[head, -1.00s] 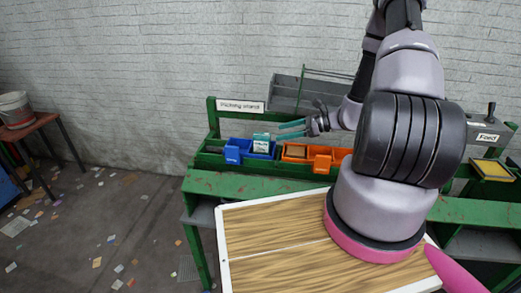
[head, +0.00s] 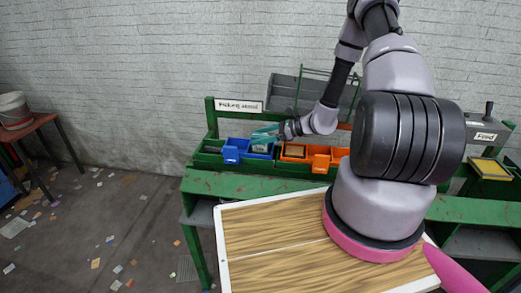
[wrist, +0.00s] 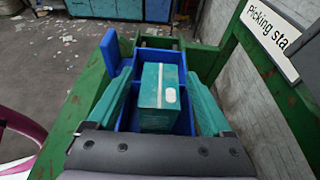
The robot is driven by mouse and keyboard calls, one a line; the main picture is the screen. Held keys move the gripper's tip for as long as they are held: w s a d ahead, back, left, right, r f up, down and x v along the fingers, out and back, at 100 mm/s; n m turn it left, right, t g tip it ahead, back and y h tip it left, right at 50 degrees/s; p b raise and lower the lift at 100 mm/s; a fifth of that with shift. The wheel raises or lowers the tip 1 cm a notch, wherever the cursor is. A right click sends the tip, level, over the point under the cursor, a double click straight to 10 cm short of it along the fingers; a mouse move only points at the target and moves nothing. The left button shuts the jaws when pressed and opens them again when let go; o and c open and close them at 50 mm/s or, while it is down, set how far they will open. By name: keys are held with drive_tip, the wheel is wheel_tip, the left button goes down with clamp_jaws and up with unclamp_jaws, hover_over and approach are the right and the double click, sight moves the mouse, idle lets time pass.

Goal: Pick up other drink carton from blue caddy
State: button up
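The blue caddy (head: 232,151) sits on the green picking stand, and its wall also shows in the wrist view (wrist: 128,62). A teal drink carton with a white label (wrist: 162,90) stands in the caddy. My gripper (head: 262,136) reaches to the carton from the right. In the wrist view my gripper (wrist: 160,95) has its two teal fingers apart, one on each side of the carton. The carton's lower part is hidden by the gripper body and the caddy.
An orange caddy (head: 320,163) stands right of the blue one. The green stand (head: 260,188) has a "Picking stand" sign (head: 238,106) at its back. A wooden-topped tray (head: 275,245) is in front. A box labelled "Feed" (head: 483,134) is at the right.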

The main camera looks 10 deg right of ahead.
clamp_jaws()
